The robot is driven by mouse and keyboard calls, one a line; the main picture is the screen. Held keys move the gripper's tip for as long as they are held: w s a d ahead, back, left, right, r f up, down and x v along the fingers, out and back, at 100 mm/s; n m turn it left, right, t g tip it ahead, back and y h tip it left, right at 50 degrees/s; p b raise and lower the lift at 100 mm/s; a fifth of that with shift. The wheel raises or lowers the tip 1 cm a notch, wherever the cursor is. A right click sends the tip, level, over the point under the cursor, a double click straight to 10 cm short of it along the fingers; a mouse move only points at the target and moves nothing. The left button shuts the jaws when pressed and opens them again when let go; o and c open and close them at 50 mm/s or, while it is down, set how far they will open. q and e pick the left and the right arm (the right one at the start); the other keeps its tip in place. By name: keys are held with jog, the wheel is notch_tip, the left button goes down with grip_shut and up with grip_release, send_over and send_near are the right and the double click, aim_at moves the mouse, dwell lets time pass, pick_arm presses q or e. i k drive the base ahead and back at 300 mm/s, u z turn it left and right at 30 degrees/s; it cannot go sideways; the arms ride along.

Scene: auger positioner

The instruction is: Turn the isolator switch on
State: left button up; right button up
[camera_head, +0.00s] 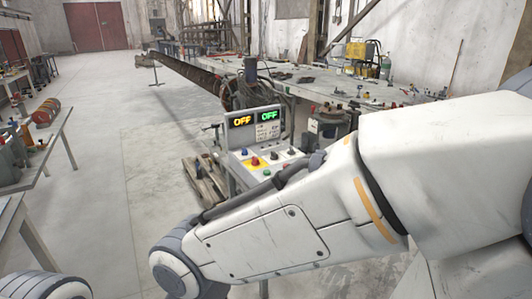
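A grey control box (255,133) stands in the middle of the head view. Its upright face has two displays, a yellow one (242,120) and a green one (268,115), both reading OFF. Its sloping panel carries a red control on a yellow plate (255,162), a blue button (244,152), a green button (267,172) and dark knobs (274,155). Which control is the isolator switch is too small to tell. My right arm crosses in front of the box's lower right. Neither gripper shows; only a rounded part of my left arm shows at the lower left.
A long workbench (300,78) with a long rusty auger (195,77) runs behind the box. A wooden pallet (204,180) lies left of the box. Side tables (45,148) stand at the left. The concrete floor (110,190) between is clear.

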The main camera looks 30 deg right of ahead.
aim_at(255, 162)
jog(key=z, duration=0.3)
jog(key=i, duration=1.8)
jog(key=u, duration=0.15)
